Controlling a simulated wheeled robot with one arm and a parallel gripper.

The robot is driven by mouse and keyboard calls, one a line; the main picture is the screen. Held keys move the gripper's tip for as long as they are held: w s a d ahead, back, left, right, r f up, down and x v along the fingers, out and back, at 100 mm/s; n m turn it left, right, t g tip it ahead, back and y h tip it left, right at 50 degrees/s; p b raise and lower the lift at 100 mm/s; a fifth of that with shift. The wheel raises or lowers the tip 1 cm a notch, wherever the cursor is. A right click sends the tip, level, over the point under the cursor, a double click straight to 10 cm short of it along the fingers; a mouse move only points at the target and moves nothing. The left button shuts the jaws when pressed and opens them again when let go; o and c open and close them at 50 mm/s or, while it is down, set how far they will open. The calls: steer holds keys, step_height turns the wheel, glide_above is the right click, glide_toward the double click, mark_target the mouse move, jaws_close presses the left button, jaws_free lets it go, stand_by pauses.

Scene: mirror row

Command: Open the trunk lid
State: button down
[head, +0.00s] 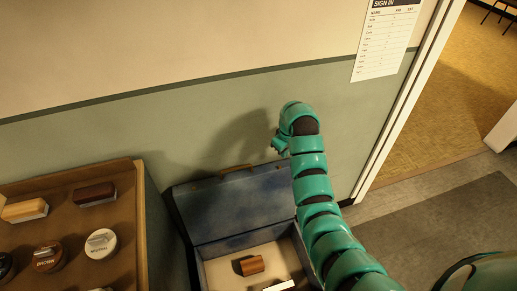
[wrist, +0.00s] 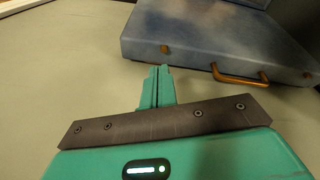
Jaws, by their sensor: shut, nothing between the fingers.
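The trunk (head: 205,270) is blue with a pale interior and stands on the floor by the wall. Its blue lid (head: 235,206) is raised and leans back towards the wall, leaving the trunk open. A brass-coloured handle (head: 237,168) sits on the lid's upper edge; in the wrist view the lid (wrist: 220,38) shows that handle (wrist: 240,79) and small brass fittings. My gripper (head: 277,146) is above the lid's right part, beside the wall. In the wrist view my gripper's fingertips (wrist: 160,69) are together and empty, a little left of the handle; contact with the lid cannot be told.
A wooden block (head: 251,265) and a white item (head: 279,286) lie inside the trunk. A brown shelf unit (head: 129,225) with brushes and tins stands close at the left. A sign-in sheet (head: 384,42) hangs on the wall. A doorway and a grey mat (head: 445,225) are at the right.

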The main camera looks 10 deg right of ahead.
mark_target(277, 165)
steer(key=shift+w+a+f+m+p, duration=0.25)
steer(key=shift+w+f+m+p, duration=0.35)
steer(key=shift+f, duration=0.85)
steer(key=shift+w+a+f+m+p, duration=0.25)
steer(key=shift+w+f+m, duration=0.2)
steer(key=shift+f+m, duration=0.7)
steer(key=shift+w+a+f+m+p, duration=0.3)
steer(key=shift+w+f+m, duration=0.2)
steer(key=shift+f, duration=1.25)
steer(key=shift+s+d+t, duration=0.1)
steer(key=shift+t, duration=0.2)
steer(key=s+d+t+y+p, duration=0.1)
steer(key=s+d+t, duration=0.1)
steer(key=s, duration=1.2)
steer(key=shift+d+t, duration=0.4)
steer(key=shift+t, duration=0.5)
steer(key=shift+r, duration=0.1)
